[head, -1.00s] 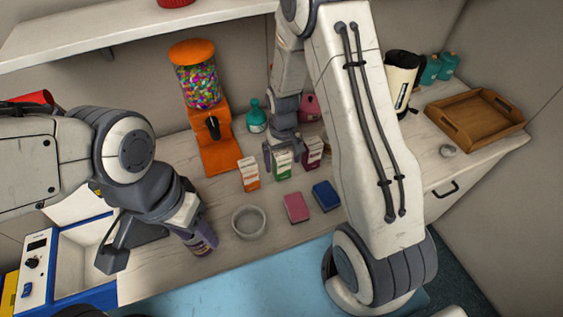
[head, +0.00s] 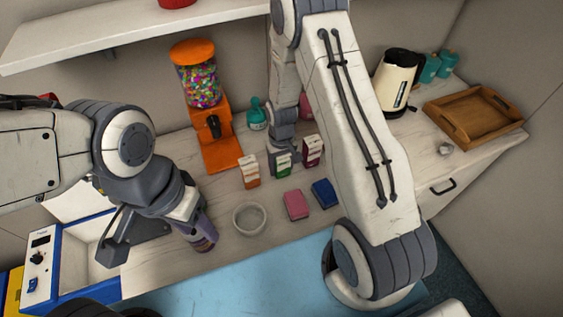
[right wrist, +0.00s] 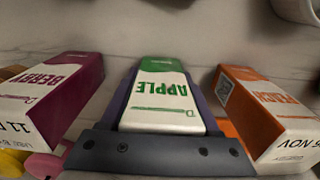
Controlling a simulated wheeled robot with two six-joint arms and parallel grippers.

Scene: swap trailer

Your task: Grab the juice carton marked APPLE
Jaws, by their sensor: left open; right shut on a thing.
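The APPLE carton, white and green, stands upright on the counter in the head view (head: 283,170). In the right wrist view the carton (right wrist: 160,104) lies between my fingers, its APPLE label readable upside down. My right gripper (head: 284,154) is shut on it. The BERRY carton (right wrist: 63,95), maroon and white, and the orange carton, seemingly PEACH (right wrist: 265,112), stand on either side, apart from the fingers.
The BERRY carton (head: 312,150) and orange carton (head: 249,171) flank the held one. In front are a grey bowl (head: 249,218), a pink box (head: 296,204) and a blue box (head: 324,193). A candy dispenser (head: 213,140) stands behind; a wooden tray (head: 455,135) sits right.

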